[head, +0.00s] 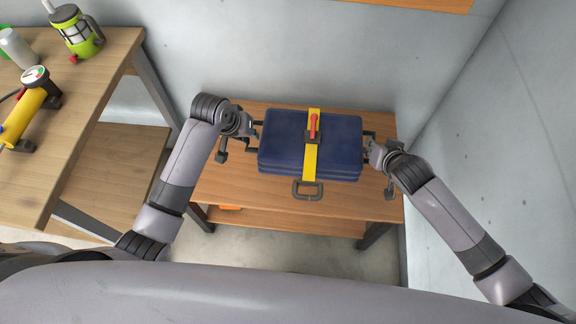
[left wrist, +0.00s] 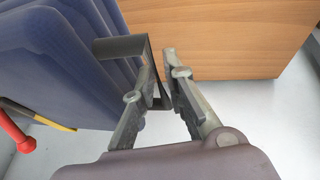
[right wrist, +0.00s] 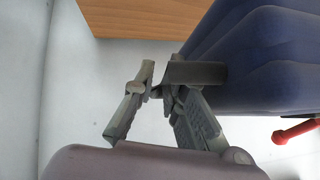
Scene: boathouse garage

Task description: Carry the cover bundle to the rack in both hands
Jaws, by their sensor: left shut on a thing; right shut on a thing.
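The cover bundle (head: 285,150) is a stack of dark blue folds with a yellow strap and a red lever. It appears level over the top of a low wooden rack (head: 215,185); I cannot tell whether it touches. My left gripper (head: 256,133) is shut on the bundle's left side handle, a dark bracket that shows in the left wrist view (left wrist: 122,46). My right gripper (head: 369,146) is shut on the right side handle, which shows in the right wrist view (right wrist: 195,73).
A wooden workbench (head: 100,95) stands at the left, with a yellow pump (head: 28,105), a green lantern-like item (head: 76,30) and a pale bottle (head: 15,47). A concrete wall (head: 500,130) is close on the right. An orange item (head: 230,207) lies on the rack's lower shelf.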

